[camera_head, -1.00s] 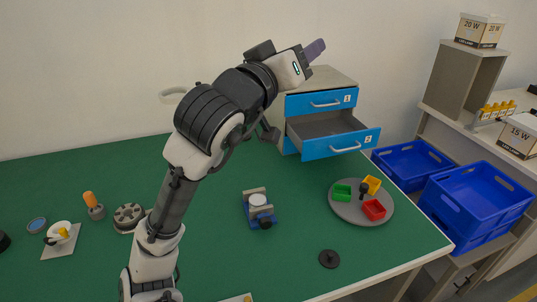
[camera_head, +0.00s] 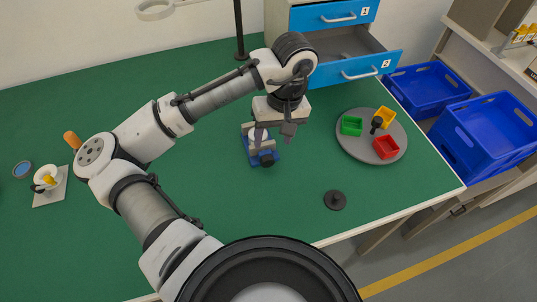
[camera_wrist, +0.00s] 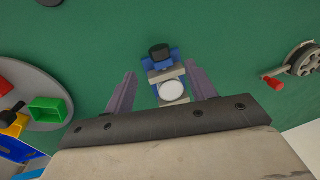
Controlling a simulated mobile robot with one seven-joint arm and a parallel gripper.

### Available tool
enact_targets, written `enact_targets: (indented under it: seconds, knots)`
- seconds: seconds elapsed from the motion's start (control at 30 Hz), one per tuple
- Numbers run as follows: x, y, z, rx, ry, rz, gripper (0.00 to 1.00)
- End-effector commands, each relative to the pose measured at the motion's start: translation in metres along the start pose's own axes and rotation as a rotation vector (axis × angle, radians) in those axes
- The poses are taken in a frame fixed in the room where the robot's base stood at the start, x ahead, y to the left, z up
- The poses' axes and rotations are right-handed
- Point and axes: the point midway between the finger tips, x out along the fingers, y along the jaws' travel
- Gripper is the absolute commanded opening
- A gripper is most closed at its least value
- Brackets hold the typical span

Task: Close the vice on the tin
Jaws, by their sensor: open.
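The vice (camera_head: 262,155) is small and blue with grey jaws and a dark round knob, and it stands on the green table. In the wrist view the vice (camera_wrist: 160,64) lies ahead of my gripper, with its black knob at the far end. The tin (camera_wrist: 172,91) is a round white-topped piece beside the grey jaw plate; its lower part is hidden. It is partly hidden behind my gripper in the head view. My gripper (camera_wrist: 160,88) is open and points down above the vice. Its purple-grey fingers are on either side of the tin, apart from it.
A round grey tray (camera_head: 357,150) with green, yellow and red bins stands to the right. A black disc (camera_head: 335,200) lies near the front edge. Drawer 2 (camera_head: 358,67) is open behind. A crank wheel (camera_wrist: 303,60) shows in the wrist view.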

Motion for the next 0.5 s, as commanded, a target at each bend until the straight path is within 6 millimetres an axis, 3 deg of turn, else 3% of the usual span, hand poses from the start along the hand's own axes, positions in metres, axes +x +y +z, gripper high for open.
enact_targets:
  seconds: [0.2, 0.5]
  knots:
    - [0.046, 0.0, 0.0, -0.001, -0.003, 0.003, 0.56]
    - [0.082, 0.001, 0.0, 0.001, 0.002, 0.002, 0.56]
